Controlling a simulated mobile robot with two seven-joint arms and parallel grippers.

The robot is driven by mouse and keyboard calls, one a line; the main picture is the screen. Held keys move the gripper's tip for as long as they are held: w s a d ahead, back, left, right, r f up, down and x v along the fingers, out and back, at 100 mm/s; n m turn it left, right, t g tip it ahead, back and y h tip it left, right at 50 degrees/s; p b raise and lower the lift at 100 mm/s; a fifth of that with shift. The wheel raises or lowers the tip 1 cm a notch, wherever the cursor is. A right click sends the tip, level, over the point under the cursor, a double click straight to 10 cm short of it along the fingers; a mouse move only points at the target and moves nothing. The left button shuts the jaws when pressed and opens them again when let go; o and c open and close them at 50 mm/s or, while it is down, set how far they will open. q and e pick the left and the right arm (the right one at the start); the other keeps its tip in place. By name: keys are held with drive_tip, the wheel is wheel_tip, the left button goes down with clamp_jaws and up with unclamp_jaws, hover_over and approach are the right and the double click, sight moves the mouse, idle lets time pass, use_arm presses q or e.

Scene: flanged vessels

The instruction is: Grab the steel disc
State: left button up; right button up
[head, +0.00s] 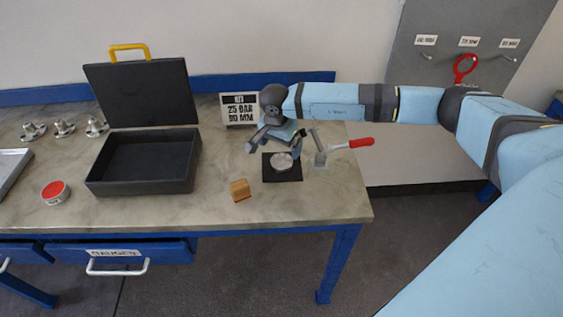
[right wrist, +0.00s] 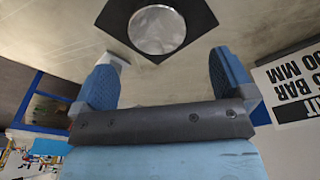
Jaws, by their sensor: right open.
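The steel disc (head: 281,161) is a round silvery plate lying flat on a black square mat (head: 287,176) near the right end of the table. In the right wrist view the disc (right wrist: 157,30) sits ahead of the fingers, on the dark mat (right wrist: 206,14). My right gripper (head: 273,150) is above and close to the disc, its two fingers spread. In the right wrist view the open blue fingers (right wrist: 167,80) have nothing between them and are apart from the disc. My left gripper is not in view.
A lever with a red handle (head: 358,142) stands just right of the mat. A wooden block (head: 240,190) lies left in front. A sign (head: 239,110) stands behind. An open black case (head: 144,187) and a red-topped tin (head: 55,192) are further left.

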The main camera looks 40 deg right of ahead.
sight(281, 160)
drive_tip(key=f, duration=0.4)
drive_tip(key=f+p, duration=0.1)
drive_tip(key=f, duration=0.1)
drive_tip(key=shift+d+f, duration=0.25)
drive_tip(key=c, duration=1.4)
drive_tip(key=shift+r, duration=0.1)
